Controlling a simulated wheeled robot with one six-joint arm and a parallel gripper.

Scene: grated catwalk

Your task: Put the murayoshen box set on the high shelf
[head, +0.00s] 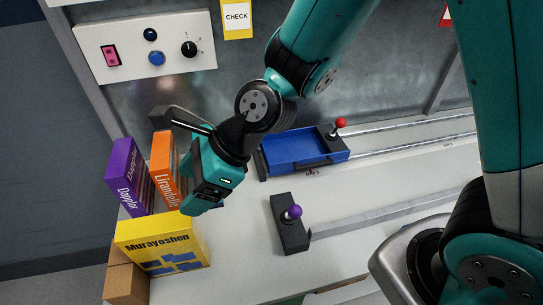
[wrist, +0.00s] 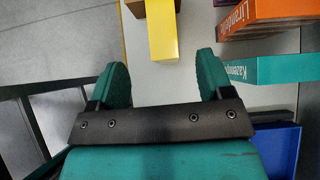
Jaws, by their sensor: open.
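The yellow Murayoshen box set (head: 163,246) is at the lower left in the head view, near the left end of the pale surface. Its yellow side also shows in the wrist view (wrist: 162,38), ahead of the gap between my fingers. My gripper (head: 194,203) is just above and right of it in the head picture. In the wrist view my gripper (wrist: 164,75) has its two teal fingers wide apart with nothing between them. One finger is mostly hidden in the head view. I cannot identify a high shelf in either view.
Purple Dapplor (head: 125,178) and orange Lirandello (head: 163,168) boxes stand beyond the yellow one. A teal box (wrist: 265,70) is right of my fingers. A brown carton (head: 125,282) adjoins the yellow box. A blue tray (head: 300,148) and purple-knobbed lever (head: 291,225) lie rightward.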

